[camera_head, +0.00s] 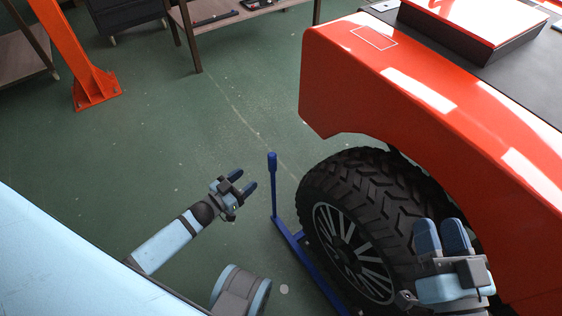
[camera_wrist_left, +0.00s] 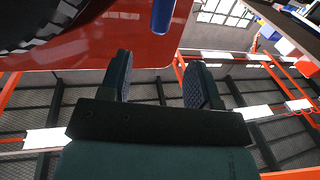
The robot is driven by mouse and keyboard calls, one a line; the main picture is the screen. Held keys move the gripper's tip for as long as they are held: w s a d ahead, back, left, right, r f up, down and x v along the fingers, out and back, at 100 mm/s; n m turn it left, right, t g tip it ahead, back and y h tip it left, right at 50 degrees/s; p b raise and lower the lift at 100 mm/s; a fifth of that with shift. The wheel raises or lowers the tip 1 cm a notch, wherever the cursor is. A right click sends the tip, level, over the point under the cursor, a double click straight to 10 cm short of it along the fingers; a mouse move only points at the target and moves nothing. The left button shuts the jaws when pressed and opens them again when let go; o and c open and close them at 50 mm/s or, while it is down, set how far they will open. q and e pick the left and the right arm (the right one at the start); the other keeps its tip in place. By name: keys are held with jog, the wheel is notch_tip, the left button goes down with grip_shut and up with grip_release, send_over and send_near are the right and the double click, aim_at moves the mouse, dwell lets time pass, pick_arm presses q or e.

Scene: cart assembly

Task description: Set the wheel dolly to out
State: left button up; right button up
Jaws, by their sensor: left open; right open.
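The blue wheel dolly (camera_head: 291,241) lies on the floor beside the wheel, with an upright blue handle (camera_head: 272,184) at its far end. The black wheel (camera_head: 378,195) stands under the red fender; whether it rests on the dolly is hidden. My left gripper (camera_head: 243,184) is open and empty, a little left of the handle and apart from it. In the left wrist view, the blue handle (camera_wrist_left: 162,14) shows beyond the open fingers (camera_wrist_left: 160,84). My right gripper (camera_head: 442,236) is open, in front of the wheel's right side as seen from the head.
The red cart body (camera_head: 430,90) fills the right side. An orange post (camera_head: 78,60) and a wooden table (camera_head: 225,28) stand at the back left. The green floor (camera_head: 170,120) between them and the dolly is clear.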

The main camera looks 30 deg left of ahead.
aim_at(269, 161)
pick_arm(q)
jog(key=b+x, duration=0.4)
jog(key=x, duration=0.8)
jog(key=shift+w+d+f, duration=0.1)
jog(key=shift+w, duration=0.2)
jog(key=shift+w+d, duration=0.2)
jog(key=shift+w, duration=0.35)
pick_arm(e)
notch_tip(269, 161, down, 6)
jog(key=g, duration=0.2)
jog(key=shift+a+f+n+g, duration=0.25)
jog(key=shift+a+n+g, duration=0.05)
jog(key=shift+n+g, duration=0.1)
pick_arm(q)
grip_shut()
